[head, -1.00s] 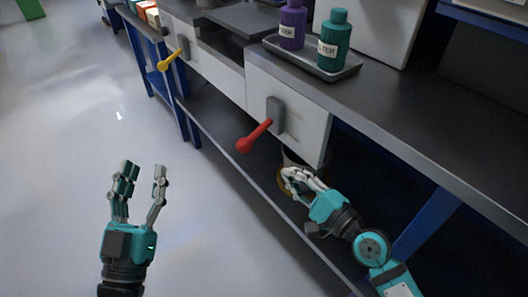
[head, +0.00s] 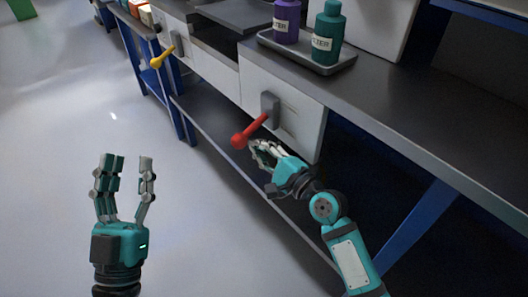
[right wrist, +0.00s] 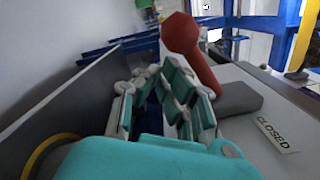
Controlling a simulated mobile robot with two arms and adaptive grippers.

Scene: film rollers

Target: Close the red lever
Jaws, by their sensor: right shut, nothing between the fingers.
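The red lever (head: 247,132) sticks out from a grey mount (head: 270,110) on a white panel, slanting down to the left to a round knob. In the right wrist view the red lever (right wrist: 190,45) stands just beyond my fingers, with a "CLOSED" label (right wrist: 278,135) on the panel beside its mount. My right gripper (head: 262,148) is shut and empty, just below and right of the knob. I cannot tell whether it touches the lever. My left gripper (head: 129,160) is open and empty over the floor, left of the lever.
A yellow lever (head: 162,57) is on another panel further left. A tray (head: 305,55) with a purple bottle (head: 286,20) and a teal bottle (head: 328,32) stands on the worktop above. A lower shelf (head: 215,120) runs under the panels. The floor at left is clear.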

